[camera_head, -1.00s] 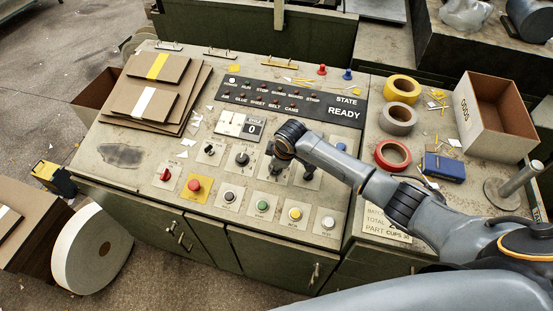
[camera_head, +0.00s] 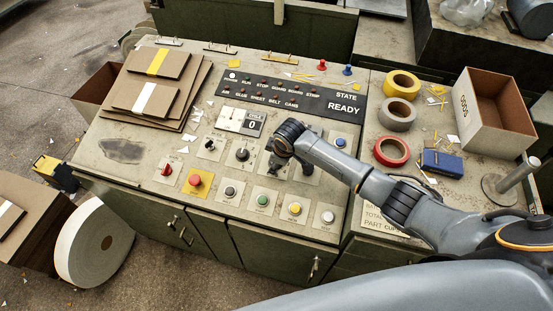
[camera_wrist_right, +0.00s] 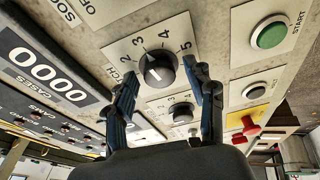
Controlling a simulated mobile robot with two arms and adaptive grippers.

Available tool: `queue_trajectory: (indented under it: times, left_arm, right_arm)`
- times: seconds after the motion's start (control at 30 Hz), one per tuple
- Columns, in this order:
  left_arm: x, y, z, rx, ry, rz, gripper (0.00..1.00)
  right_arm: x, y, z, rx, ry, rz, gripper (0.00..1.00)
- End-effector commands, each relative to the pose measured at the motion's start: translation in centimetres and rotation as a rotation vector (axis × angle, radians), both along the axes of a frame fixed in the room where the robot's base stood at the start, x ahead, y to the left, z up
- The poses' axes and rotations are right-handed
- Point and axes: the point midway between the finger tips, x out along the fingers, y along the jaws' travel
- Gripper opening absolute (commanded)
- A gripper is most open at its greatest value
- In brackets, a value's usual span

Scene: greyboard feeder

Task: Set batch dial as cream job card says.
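The batch dial (camera_wrist_right: 159,70) is a black round knob on a pale plate with numbers including 2, 3, 4 and 5. I cannot tell surely which number its white mark points to. My right gripper (camera_wrist_right: 161,76) is open, with one blue-black finger on each side of the dial; contact is not clear. In the head view, the right gripper (camera_head: 275,164) points down at the panel and hides the dial. The cream job card (camera_head: 384,222) lies on the right-hand bench, largely covered by my right arm; only scraps of its text show. My left gripper is out of view.
A second dial (camera_wrist_right: 182,115) and a green START button (camera_wrist_right: 270,36) are near the gripper. A red button (camera_head: 196,180) and other buttons line the panel's front. Tape rolls (camera_head: 392,151), a blue box (camera_head: 443,163) and an open carton (camera_head: 497,115) stand on the right.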

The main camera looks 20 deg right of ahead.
Motion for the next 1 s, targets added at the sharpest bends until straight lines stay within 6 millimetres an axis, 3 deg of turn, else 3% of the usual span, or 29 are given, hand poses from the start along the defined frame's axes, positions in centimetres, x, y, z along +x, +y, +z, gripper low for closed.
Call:
queue_trajectory:
  times: [0.37,1.0]
  left_arm:
    - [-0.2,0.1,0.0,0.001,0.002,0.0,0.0]
    - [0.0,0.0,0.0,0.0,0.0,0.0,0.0]
  right_arm:
    - [-0.1,-0.1,0.8,0.0,-0.003,0.0,0.55]
    - [-3.8,-0.6,10.6,0.001,-0.002,0.001,0.55]
